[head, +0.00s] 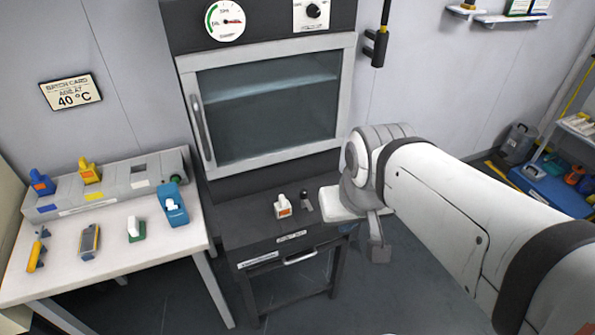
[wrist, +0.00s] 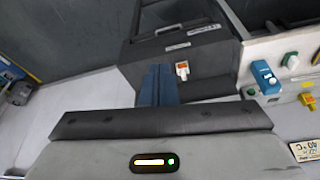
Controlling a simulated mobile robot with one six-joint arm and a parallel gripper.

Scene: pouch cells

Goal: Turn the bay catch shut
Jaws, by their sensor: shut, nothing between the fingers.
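The dark bay bench (head: 238,215) stands below the oven, with a labelled front and a pale drawer handle. My gripper (head: 348,228) is at the right end of the bench, partly hidden by my wrist. In the wrist view its blue fingers (wrist: 158,70) are shut and empty, in front of the bench (wrist: 150,50). I cannot tell whether they touch it.
The oven door (head: 265,100) is shut, with its handle (head: 201,128) at left. A white table (head: 190,235) at left carries a grey rack (head: 125,185), a blue holder (head: 172,204) and several small items. A blue crate (head: 550,187) lies at right. Floor before the bench is clear.

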